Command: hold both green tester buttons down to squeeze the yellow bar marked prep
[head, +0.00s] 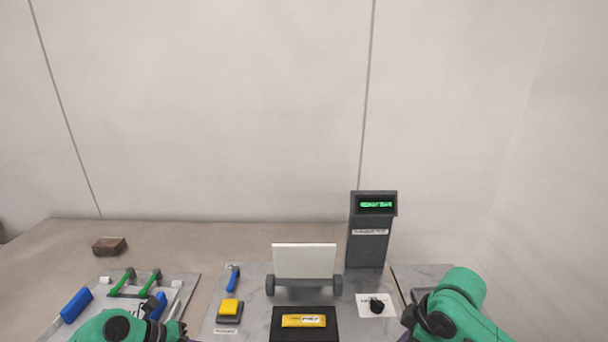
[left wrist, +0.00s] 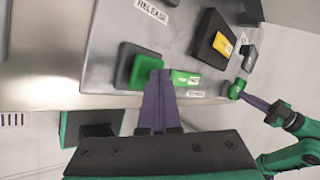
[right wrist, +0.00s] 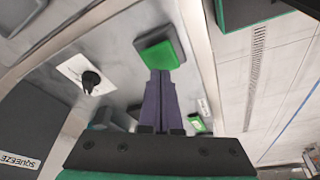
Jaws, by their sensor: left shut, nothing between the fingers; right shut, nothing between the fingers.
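The yellow bar (head: 303,321) with a printed label lies on a black block at the front centre. It also shows in the left wrist view (left wrist: 222,43). A green button (left wrist: 145,70) on a dark base is in the left wrist view; my shut, empty left gripper (left wrist: 161,73) has its tips at its edge. The other green button (right wrist: 158,55) is in the right wrist view, with my shut, empty right gripper (right wrist: 160,73) at its near edge. I cannot tell whether either button is touched or pressed. Both buttons are hidden in the head view.
A white panel (head: 304,261) stands behind the block. A dark post with a lit green display (head: 376,205) is behind right. A black knob (head: 376,305) is right, a yellow button (head: 229,307) left. A small green labelled piece (left wrist: 185,78) is beside the left tips.

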